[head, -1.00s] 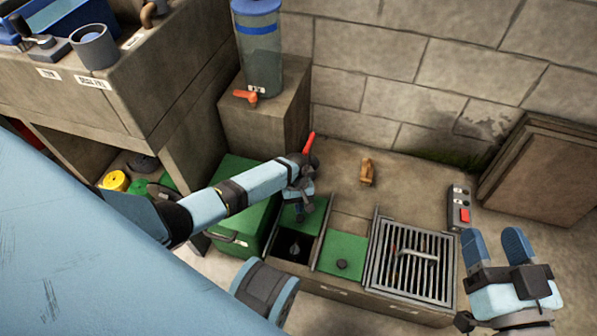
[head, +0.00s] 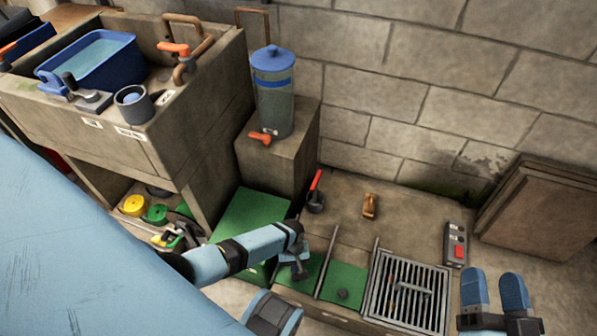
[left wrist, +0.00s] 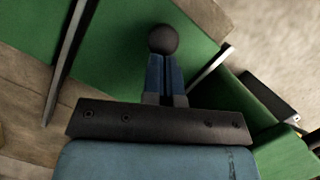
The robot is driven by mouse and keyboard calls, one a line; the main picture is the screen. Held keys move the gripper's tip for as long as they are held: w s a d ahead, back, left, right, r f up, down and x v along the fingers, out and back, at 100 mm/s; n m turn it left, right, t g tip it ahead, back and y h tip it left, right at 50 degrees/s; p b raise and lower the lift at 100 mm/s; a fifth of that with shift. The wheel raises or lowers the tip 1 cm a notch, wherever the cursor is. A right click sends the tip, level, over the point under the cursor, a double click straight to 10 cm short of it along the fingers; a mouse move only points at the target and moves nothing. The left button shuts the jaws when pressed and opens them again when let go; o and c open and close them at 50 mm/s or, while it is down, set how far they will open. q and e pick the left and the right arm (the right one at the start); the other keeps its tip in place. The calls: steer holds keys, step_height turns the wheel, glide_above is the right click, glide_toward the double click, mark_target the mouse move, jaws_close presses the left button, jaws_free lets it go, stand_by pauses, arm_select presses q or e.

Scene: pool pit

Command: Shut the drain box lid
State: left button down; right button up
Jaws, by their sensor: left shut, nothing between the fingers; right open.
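The drain box is set in the concrete ledge, with a green sliding lid (head: 310,267) between dark rails. No dark opening shows at this lid now; its front left part is partly hidden by my arm. My left gripper (head: 301,272) is shut and empty, low over this lid. In the left wrist view its closed fingers (left wrist: 165,78) point at the lid's round dark knob (left wrist: 163,38), touching or very near it. My right gripper (head: 495,290) is open and empty at the lower right, away from the lid.
To the right are a second green lid (head: 344,284) with a black knob and a metal grate (head: 405,292). A red-handled lever (head: 316,192) and a brown block (head: 370,206) stand behind. A switch box (head: 455,245) lies right of the grate. A green box (head: 250,222) stands left.

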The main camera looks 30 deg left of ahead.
arm_select(q)
steer(key=shift+s, duration=0.2)
steer(key=shift+r, duration=0.1)
arm_select(e)
steer(key=shift+r, duration=0.1)
arm_select(q)
steer(key=shift+r+p, duration=0.25)
steer(key=shift+p, duration=0.1)
steer(key=p+v, duration=0.9)
arm_select(e)
steer(key=d+f+g+h, duration=0.4)
steer(key=d+f+g, duration=0.1)
steer(key=f, duration=0.5)
steer(key=shift+s+d+g+h, duration=0.35)
steer(key=shift+d+g+h, duration=0.05)
steer(key=shift+g, duration=0.1)
arm_select(q)
steer(key=shift+w+r, duration=0.1)
steer(key=shift+w, duration=0.05)
arm_select(e)
steer(key=shift+f, duration=0.15)
